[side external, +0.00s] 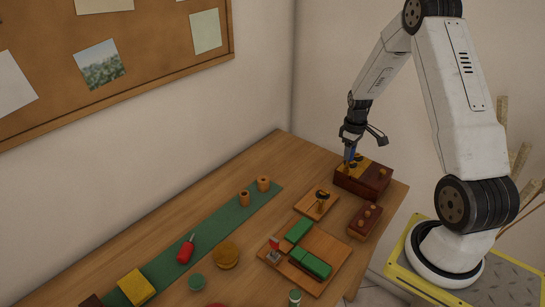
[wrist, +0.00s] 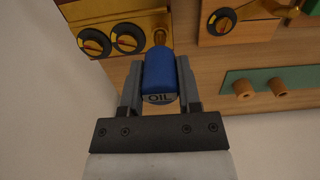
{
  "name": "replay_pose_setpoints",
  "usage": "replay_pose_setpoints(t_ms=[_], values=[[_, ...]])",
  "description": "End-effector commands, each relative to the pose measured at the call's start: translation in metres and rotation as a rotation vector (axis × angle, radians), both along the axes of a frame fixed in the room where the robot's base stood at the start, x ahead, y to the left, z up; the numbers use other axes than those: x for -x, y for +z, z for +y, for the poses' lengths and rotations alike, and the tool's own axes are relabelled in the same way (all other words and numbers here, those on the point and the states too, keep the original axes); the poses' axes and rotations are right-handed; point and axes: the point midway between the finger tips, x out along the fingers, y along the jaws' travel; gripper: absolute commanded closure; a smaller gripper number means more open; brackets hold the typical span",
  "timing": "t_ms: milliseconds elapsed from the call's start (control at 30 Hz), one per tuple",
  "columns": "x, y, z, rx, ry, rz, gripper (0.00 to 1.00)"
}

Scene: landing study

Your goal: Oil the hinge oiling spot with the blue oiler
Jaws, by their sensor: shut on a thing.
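My gripper (wrist: 160,98) is shut on the blue oiler (wrist: 159,72), whose end reads "OIL". Its brass spout (wrist: 159,36) points away from the wrist, beside the yellow-topped box (wrist: 100,12). Two black rings with red and pale markings (wrist: 96,43) sit on that box, left of the spout. In the side external view my gripper (side external: 350,150) holds the oiler (side external: 349,155) just above the box (side external: 360,184). I cannot tell whether the spout touches it. A small board (side external: 312,208) bears another black ring (wrist: 222,20). Which spot is the hinge's is not clear.
A green strip (side external: 215,227) carries two wooden pegs, a red item (side external: 186,250) and a yellow block (side external: 136,287). A wooden board with green blocks (side external: 327,246) and a small red-brown box (side external: 365,220) stand nearer. The wall is close behind the table.

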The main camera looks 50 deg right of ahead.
Motion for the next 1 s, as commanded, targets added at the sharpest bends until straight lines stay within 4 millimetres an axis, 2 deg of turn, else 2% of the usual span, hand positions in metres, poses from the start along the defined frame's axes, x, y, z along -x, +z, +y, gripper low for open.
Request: replay_pose_setpoints(t_ms=[467, 1000], values=[[0.0000, -0.0056, 0.0000, 0.000, 0.000, 0.000, 1.00], [-0.0003, 0.0017, -0.0002, 0.001, 0.000, -0.001, 1.00]])
